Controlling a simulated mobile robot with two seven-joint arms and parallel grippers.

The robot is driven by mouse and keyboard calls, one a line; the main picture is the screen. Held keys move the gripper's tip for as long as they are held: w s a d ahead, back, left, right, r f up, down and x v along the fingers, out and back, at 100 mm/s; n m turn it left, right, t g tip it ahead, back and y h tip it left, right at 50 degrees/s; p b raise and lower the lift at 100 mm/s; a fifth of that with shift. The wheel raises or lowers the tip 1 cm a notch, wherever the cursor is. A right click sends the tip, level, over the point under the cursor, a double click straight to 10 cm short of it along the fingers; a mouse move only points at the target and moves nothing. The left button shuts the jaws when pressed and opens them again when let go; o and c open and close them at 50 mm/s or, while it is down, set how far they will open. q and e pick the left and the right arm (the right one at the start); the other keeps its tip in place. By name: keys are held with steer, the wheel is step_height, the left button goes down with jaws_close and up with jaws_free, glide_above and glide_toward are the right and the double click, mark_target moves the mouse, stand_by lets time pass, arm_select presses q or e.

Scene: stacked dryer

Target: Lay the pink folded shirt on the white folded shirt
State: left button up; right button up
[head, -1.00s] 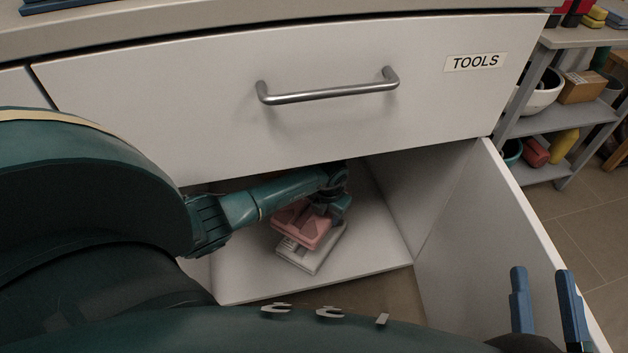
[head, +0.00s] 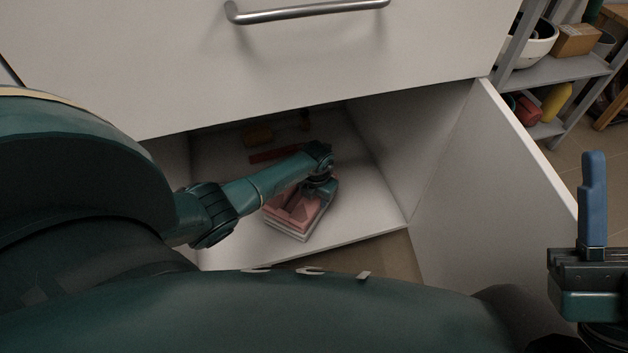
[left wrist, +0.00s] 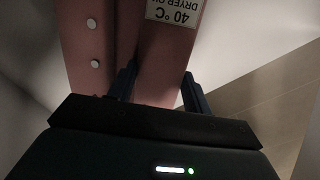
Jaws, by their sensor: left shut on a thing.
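The pink folded shirt (head: 284,212) is in the cupboard under the drawer, on the white folded shirt (head: 283,235). Only the white shirt's near edges show beneath it, nearly lined up. I see no clear gap, but full contact is hard to tell. My left gripper (head: 320,190) is shut on the pink shirt from above. In the left wrist view the pink shirt (left wrist: 160,60), with white buttons and a care label, sits between the two blue fingers. My right gripper (head: 592,175) is at the right; one blue finger shows, so its opening is unclear.
An open cupboard door (head: 530,160) stands at the right. The drawer front (head: 250,75) is above.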

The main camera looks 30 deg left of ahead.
arm_select(q)
steer(key=shift+f, duration=0.55)
steer(key=o, duration=1.2)
steer(key=shift+r, duration=0.1)
